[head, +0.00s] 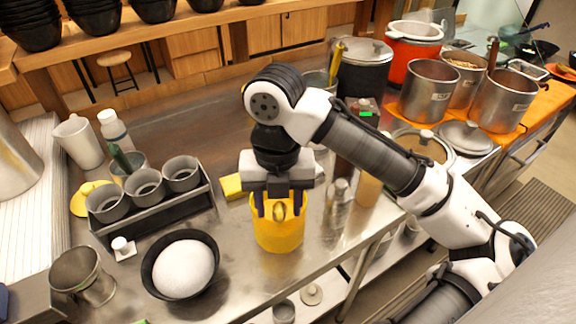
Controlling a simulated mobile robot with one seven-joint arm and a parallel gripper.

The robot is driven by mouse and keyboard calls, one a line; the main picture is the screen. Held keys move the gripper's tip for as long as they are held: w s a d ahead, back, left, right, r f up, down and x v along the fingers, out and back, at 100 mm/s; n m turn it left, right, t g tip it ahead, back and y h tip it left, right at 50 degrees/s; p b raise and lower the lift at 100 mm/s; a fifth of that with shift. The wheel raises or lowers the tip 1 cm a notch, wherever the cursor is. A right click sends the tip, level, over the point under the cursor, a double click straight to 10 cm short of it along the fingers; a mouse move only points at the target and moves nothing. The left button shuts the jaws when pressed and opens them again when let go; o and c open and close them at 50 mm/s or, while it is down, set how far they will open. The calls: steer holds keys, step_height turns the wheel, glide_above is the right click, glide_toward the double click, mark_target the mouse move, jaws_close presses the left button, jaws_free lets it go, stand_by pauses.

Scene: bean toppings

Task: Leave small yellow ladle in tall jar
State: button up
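My gripper (279,208) points down over a yellow cylindrical container (278,236) near the counter's front edge. Its two dark fingers are visibly apart at the container's mouth. A small golden rounded shape (279,212) shows between them; I cannot tell whether it is part of a ladle, and no grip on it is visible. A yellow upright handle (337,62) stands at the back in or beside a grey container (318,78), partly behind my arm. I cannot tell for sure which vessel is the tall jar. The container's inside is mostly hidden.
A rack of grey cups (146,187) and a dark bowl with white contents (183,265) stand at left. A yellow block (231,186) lies beside my gripper. Bottles (338,200) stand close right. Steel pots (429,91) fill the back right. The counter behind the rack is partly clear.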

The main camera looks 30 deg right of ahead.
step_height(320, 180, up, 14)
steer(key=shift+w+d, duration=0.2)
steer(key=shift+w, duration=0.15)
steer(key=shift+f, duration=0.15)
stand_by(0.6)
